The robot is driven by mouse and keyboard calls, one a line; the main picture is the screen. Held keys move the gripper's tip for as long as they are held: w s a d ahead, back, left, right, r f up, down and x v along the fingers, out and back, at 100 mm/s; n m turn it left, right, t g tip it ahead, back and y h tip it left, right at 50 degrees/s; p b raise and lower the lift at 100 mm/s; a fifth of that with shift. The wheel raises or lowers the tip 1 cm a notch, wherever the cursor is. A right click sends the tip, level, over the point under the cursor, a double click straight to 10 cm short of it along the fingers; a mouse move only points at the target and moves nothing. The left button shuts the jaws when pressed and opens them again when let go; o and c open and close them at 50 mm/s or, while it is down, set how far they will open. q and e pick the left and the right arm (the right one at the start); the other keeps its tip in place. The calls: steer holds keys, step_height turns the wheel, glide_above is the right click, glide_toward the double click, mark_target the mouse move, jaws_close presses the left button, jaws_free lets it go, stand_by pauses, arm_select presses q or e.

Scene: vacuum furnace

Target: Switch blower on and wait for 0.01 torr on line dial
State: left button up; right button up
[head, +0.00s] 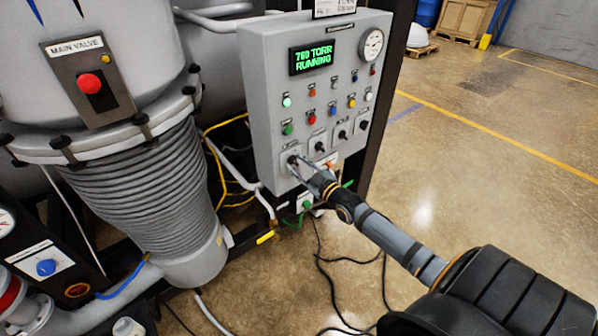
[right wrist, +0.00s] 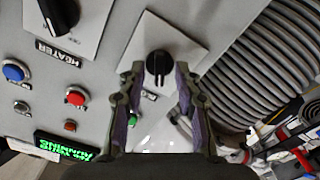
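The grey control panel (head: 262,105) stands in the middle of the head view. Its green display (head: 312,57) reads "760 TORR RUNNING". A round white dial (head: 372,44) sits at its upper right; its reading is too small to tell. My right gripper (head: 298,170) is at the panel's lower left, in front of the leftmost rotary switch (head: 292,160). In the right wrist view the gripper's fingers are open, one on each side of this black knob (right wrist: 158,67), with gaps visible. The knob's label is partly hidden. My left gripper is not in view.
Other rotary switches (head: 342,134), one beside a HEATER label (right wrist: 58,52), and several coloured buttons (head: 287,101) are close by. A ribbed bellows (head: 150,190) and the MAIN VALVE box (head: 90,83) stand left. Cables (head: 325,265) lie on the floor; the right floor is clear.

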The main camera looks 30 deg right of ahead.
jaws_close()
steer(key=shift+m, duration=0.3)
steer(key=m, duration=0.5)
steer(key=shift+d, duration=0.1)
steer(key=m, duration=0.6)
steer(key=shift+d, duration=0.1)
steer(key=shift+m+b, duration=0.3)
steer(key=shift+m, duration=0.1)
stand_by(0.4)
jaws_free()
